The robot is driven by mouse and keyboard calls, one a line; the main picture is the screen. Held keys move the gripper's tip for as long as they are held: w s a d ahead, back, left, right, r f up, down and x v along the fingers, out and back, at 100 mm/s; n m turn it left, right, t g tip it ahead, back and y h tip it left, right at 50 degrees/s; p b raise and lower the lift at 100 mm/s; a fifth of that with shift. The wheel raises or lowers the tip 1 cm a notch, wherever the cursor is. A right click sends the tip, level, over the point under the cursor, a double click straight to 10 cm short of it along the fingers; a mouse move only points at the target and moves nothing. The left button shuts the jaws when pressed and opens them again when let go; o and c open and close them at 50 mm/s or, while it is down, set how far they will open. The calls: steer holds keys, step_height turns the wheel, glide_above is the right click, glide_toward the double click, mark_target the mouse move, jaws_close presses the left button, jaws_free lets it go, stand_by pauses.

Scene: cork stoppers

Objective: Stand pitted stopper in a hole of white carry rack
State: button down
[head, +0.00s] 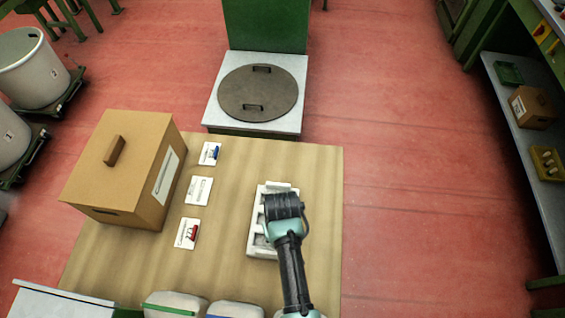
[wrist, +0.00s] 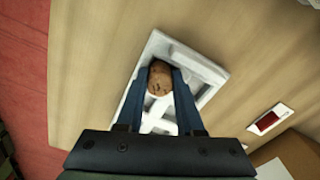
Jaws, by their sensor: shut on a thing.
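The white carry rack (head: 258,240) stands on the wooden table, partly covered by my arm in the head view. It also shows in the wrist view (wrist: 207,75), below my fingers. My gripper (wrist: 160,84) is shut on the pitted stopper (wrist: 159,79), a brown cork with dark pits on its top. The stopper is between the two blue fingertips, over the rack. I cannot tell whether its lower end is inside a hole or above it. In the head view my gripper (head: 284,207) hides the stopper and the middle of the rack.
A brown lidded box (head: 125,170) stands at the table's left. Several white cards lie beside it, one with a red item (head: 193,233) and one with a blue item (head: 216,153). Containers (head: 175,304) line the near edge. The table right of the rack is clear.

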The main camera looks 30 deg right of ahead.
steer(key=c, duration=0.5)
jaws_free()
steer(key=shift+s+a+f, duration=0.15)
steer(key=shift+s+f, duration=0.25)
steer(key=shift+f, duration=0.15)
steer(key=shift+c, duration=0.2)
step_height(320, 180, up, 13)
steer(key=shift+w+r, duration=0.2)
steer(key=shift+w, duration=0.15)
steer(key=shift+w, duration=0.1)
